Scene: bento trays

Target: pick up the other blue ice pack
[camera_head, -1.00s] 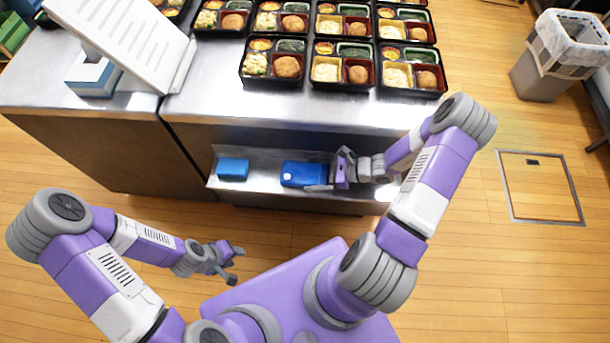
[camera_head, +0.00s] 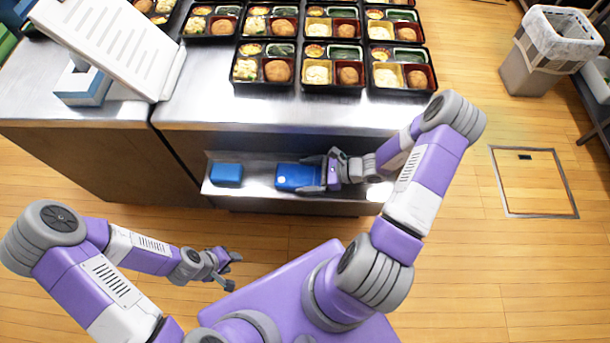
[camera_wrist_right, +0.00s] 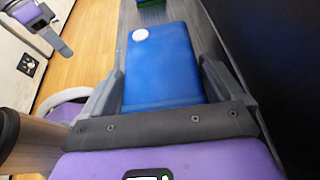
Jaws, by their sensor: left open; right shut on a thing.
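A blue ice pack (camera_head: 298,176) lies at the low metal shelf (camera_head: 258,190) under the counter. My right gripper (camera_head: 326,172) has its jaws around the right end of this pack. In the right wrist view the pack (camera_wrist_right: 160,70) sits between the two fingers, with a white round spot at its far end. Whether it is lifted off the shelf I cannot tell. A second, smaller-looking blue pack (camera_head: 227,175) lies on the shelf further left, apart from the gripper. My left gripper (camera_head: 232,270) is open and empty, in front of the shelf above the floor.
Several filled bento trays (camera_head: 333,73) stand on the steel counter (camera_head: 215,112) above the shelf. A white stand (camera_head: 108,45) is at the counter's left. A bin (camera_head: 545,50) stands at the right. The floor in front of the shelf is clear.

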